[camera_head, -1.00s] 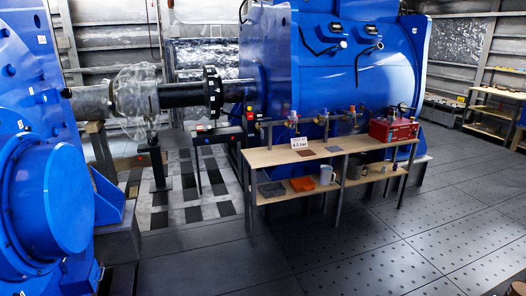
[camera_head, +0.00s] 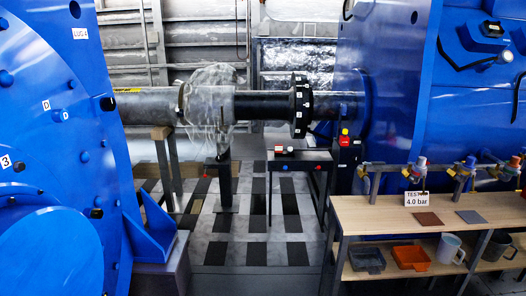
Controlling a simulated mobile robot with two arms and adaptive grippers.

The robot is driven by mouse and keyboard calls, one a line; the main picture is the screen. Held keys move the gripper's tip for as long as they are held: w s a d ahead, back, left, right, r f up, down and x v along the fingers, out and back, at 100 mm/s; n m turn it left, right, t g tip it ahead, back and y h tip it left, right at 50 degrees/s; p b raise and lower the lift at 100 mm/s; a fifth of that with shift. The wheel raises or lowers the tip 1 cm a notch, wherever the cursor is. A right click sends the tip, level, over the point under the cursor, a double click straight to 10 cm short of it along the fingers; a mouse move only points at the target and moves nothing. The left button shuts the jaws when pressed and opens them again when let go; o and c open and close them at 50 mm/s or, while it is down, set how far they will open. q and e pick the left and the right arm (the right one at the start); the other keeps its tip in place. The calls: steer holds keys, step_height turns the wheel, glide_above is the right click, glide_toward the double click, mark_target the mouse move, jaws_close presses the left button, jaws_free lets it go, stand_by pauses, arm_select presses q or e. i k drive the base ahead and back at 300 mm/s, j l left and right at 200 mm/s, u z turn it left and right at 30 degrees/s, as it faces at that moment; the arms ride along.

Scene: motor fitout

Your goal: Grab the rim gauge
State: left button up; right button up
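A small device with white and red parts (camera_head: 284,149) lies on a dark narrow stand (camera_head: 305,157) below the shaft. It may be the rim gauge, but it is too small to tell. Above it, a black coupling flange (camera_head: 300,105) with pale marks around its rim sits on the shaft (camera_head: 262,104). A clear plastic wrap (camera_head: 209,105) hangs around the shaft to its left. Neither of my grippers is in view.
A large blue machine (camera_head: 60,130) fills the left and another blue housing (camera_head: 385,90) stands at right. A wooden bench (camera_head: 360,212) at right holds a pressure sign (camera_head: 416,198), an orange tray (camera_head: 411,258) and mugs. Checkered floor (camera_head: 250,225) lies clear between.

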mark_target(278, 152)
steer(key=i+u, duration=0.15)
steer(key=i, duration=0.6)
steer(key=i+u, duration=0.15)
steer(key=i, duration=0.6)
steer(key=i+l+u, duration=0.1)
steer(key=i, duration=0.65)
